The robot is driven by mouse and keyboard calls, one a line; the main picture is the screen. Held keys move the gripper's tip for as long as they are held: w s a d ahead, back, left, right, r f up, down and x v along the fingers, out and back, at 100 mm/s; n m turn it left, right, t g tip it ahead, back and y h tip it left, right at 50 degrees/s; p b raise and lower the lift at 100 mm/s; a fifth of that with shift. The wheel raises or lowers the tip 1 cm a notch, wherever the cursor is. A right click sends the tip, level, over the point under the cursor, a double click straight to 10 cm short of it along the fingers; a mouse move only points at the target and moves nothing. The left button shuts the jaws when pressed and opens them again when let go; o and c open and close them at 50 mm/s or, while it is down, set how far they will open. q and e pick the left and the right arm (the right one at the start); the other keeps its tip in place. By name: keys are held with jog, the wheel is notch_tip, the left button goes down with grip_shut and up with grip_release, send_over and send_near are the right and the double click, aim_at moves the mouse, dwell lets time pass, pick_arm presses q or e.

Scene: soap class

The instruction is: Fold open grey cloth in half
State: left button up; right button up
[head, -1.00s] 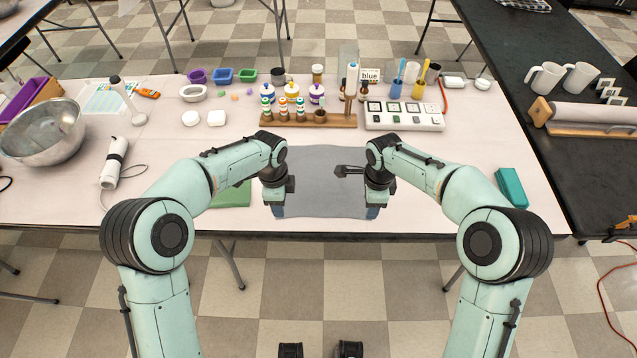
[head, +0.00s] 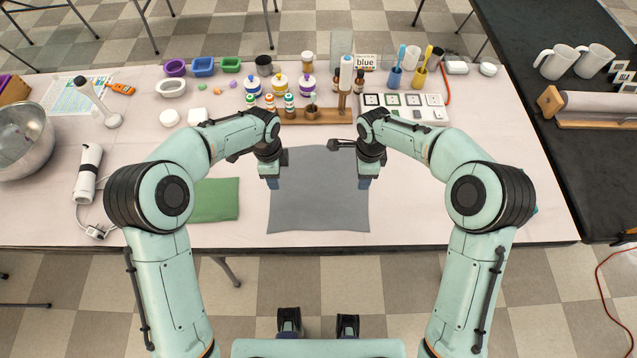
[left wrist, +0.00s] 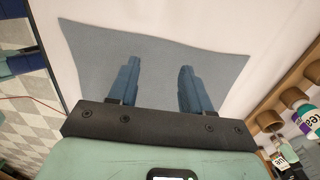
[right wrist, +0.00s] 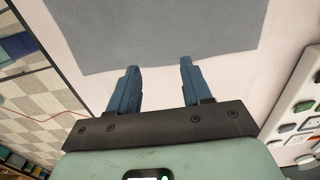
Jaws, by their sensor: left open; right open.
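The grey cloth (head: 318,205) lies spread flat and open on the table, near the front edge. It also shows in the left wrist view (left wrist: 150,52) and the right wrist view (right wrist: 160,30). My left gripper (head: 273,184) is open and empty above the cloth's left side; its blue fingers (left wrist: 158,80) point down over the cloth. My right gripper (head: 364,183) is open and empty near the cloth's right edge; in the right wrist view its fingertips (right wrist: 158,66) reach just to the cloth's edge. The cloth's far part is partly hidden by my arms.
A green cloth (head: 214,200) lies left of the grey cloth. Behind it stand a wooden rack (head: 312,115) with small bottles and a white tray (head: 403,108). A white hand blender (head: 88,172) and a metal bowl (head: 24,140) are at the left. The table's front edge (head: 420,246) is close.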

pick_arm(q)
jog(key=f, duration=0.4)
jog(key=shift+w, duration=0.2)
pick_arm(e)
jog(key=f, duration=0.4)
jog(key=shift+w, duration=0.2)
pick_arm(q)
jog(key=shift+f, duration=0.3)
pick_arm(e)
jog(key=shift+f, duration=0.3)
pick_arm(q)
jog(key=shift+f, duration=0.25)
pick_arm(e)
jog(key=shift+f, duration=0.25)
pick_arm(q)
jog(key=shift+s+r, duration=0.1)
grip_shut()
pick_arm(e)
jog(key=shift+s, duration=0.1)
grip_shut()
pick_arm(q)
jog(key=shift+r, duration=0.1)
pick_arm(e)
jog(key=shift+r, duration=0.15)
